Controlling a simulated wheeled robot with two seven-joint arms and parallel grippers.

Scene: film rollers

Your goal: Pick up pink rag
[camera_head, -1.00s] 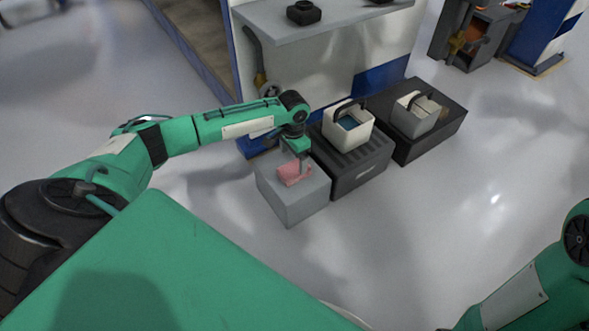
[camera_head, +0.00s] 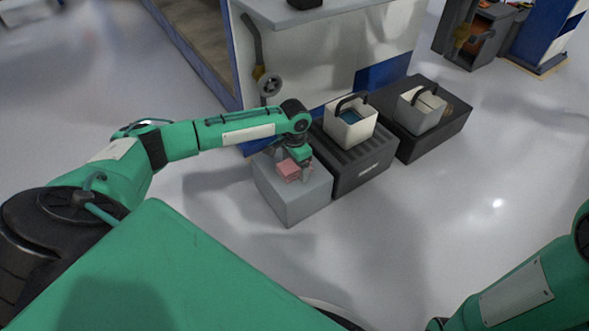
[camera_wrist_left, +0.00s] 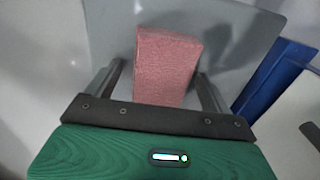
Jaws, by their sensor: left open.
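The pink rag (camera_head: 288,170) is a folded block that sits on top of a grey box (camera_head: 291,203) in the head view. In the left wrist view the rag (camera_wrist_left: 166,62) shows between the two fingers. My left gripper (camera_head: 297,173) is right at the rag, pointing down over the grey box. In the left wrist view my left gripper (camera_wrist_left: 160,85) is open, with one finger on each side of the rag and gaps visible beside it. My right arm shows at the lower right of the head view, but its gripper is out of view.
A dark crate (camera_head: 357,170) stands right of the grey box and holds a white basket (camera_head: 350,132) with a black handle. Another dark platform (camera_head: 437,140) bears a second basket (camera_head: 419,116). A workbench (camera_head: 330,14) stands behind. The floor at right is clear.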

